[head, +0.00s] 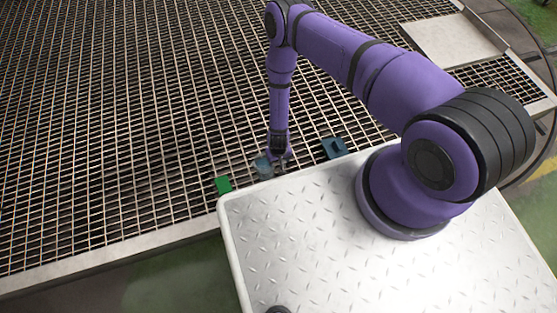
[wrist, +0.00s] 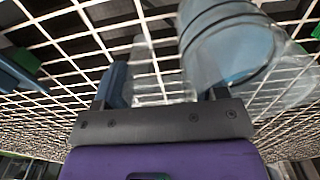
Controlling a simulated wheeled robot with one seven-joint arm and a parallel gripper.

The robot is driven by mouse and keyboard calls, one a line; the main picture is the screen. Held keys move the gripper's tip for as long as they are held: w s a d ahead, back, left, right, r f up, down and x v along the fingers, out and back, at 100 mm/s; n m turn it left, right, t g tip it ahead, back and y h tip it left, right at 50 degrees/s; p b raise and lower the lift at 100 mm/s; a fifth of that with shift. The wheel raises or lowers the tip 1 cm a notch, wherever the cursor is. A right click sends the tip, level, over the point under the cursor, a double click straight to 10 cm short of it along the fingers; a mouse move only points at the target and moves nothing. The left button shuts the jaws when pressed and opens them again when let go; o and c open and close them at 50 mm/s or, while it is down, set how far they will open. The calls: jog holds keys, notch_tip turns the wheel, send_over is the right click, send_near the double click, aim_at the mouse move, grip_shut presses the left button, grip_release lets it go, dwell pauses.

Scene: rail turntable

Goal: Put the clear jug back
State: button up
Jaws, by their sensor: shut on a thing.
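The clear jug (head: 263,166) is a see-through, bluish vessel at the end of my arm, just beyond the edge of the pale tread-plate deck. It shows large in the wrist view (wrist: 235,45), tilted in the picture at upper right. My gripper (head: 280,157) is shut on the jug. In the wrist view a clear part of it shows between the fingers of my gripper (wrist: 163,80); its exact shape is blurred. I cannot tell whether the jug touches the grating below.
A dark blue block-like thing (head: 334,148) lies right of my gripper, and a green block (head: 223,184) lies to the left by the deck corner. The metal grating (head: 130,110) is wide and mostly clear. A pale plate (head: 455,38) lies at upper right.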

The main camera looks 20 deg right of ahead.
jog(key=shift+f, duration=0.25)
jog(key=shift+f, duration=0.1)
jog(key=o, duration=1.4)
jog(key=shift+o, duration=0.2)
notch_tip(320, 180, up, 12)
jog(key=shift+r, duration=0.1)
